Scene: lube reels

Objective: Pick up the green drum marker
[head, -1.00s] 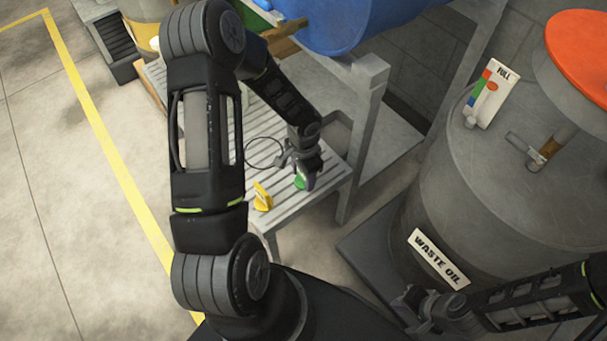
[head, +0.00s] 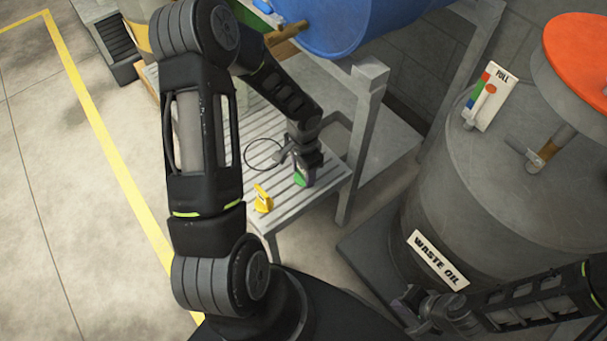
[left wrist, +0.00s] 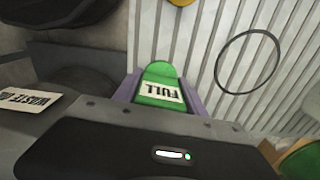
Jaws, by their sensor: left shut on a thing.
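The green drum marker (head: 301,179) is at the slatted bench's front right part in the head view, mostly hidden by my left gripper (head: 304,172). In the left wrist view the green marker (left wrist: 160,84) shows between the two purplish fingers, with a white "FULL" label on it. My left gripper is shut on it. I cannot tell whether the marker is clear of the slats. My right gripper (head: 411,303) is at the lower right, in front of the waste oil drum, and its jaws are too small and dark to judge.
A yellow marker (head: 263,199) stands on the slatted bench (head: 325,189), left of the green one. A thin dark ring (head: 262,153) lies on the slats. The grey waste oil drum (head: 500,215) stands at right. A blue drum (head: 340,25) lies above the bench.

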